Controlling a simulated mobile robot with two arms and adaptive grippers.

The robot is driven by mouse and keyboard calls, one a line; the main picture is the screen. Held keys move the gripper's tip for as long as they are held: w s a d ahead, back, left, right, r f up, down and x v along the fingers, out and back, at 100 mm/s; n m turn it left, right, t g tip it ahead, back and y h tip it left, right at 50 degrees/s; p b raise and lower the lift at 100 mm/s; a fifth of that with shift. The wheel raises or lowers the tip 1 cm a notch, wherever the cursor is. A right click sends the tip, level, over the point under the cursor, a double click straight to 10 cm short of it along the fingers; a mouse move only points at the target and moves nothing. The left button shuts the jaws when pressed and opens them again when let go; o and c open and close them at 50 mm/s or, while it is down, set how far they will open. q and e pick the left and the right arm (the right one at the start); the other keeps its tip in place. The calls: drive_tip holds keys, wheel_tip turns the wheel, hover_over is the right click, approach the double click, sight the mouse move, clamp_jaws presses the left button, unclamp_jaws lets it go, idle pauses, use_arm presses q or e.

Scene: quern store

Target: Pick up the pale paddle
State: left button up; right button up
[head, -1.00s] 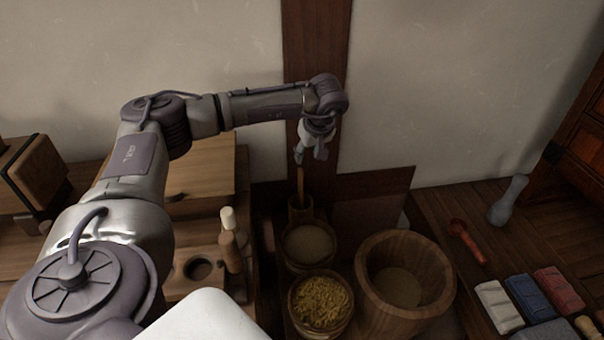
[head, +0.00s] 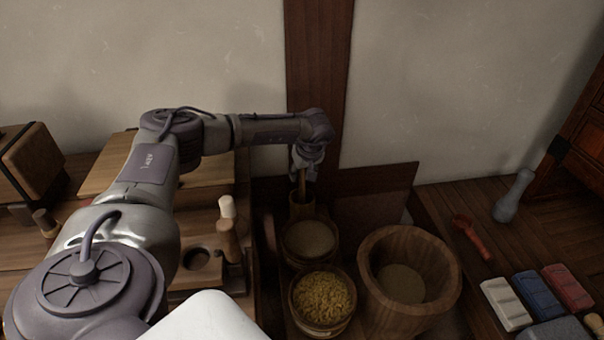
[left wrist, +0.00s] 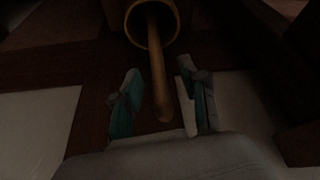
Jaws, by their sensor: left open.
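The pale paddle stands upright in a small wooden cup (head: 301,210); only its wooden shaft (head: 301,184) shows in the head view, and its lower part is hidden inside the cup. My left gripper (head: 304,176) is open, pointing down over the cup, around the top of the shaft. In the left wrist view the shaft (left wrist: 157,62) runs out of the cup's round rim (left wrist: 130,22), and its end lies between the two spread fingers of the left gripper (left wrist: 160,86). I see a gap on both sides. My right gripper is not in view.
A grain tub (head: 309,239), a tub of yellow bits (head: 322,299) and a large wooden bucket (head: 447,275) stand close in front of the cup. A dark board (head: 375,182) is behind at right. Wooden bottles (head: 229,240) stand at left.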

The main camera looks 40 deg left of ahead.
use_arm(q)
drive_tip(key=shift+a+f, duration=0.1)
drive_tip(key=shift+f, duration=0.2)
drive_tip(key=shift+r, duration=0.1)
clamp_jaws()
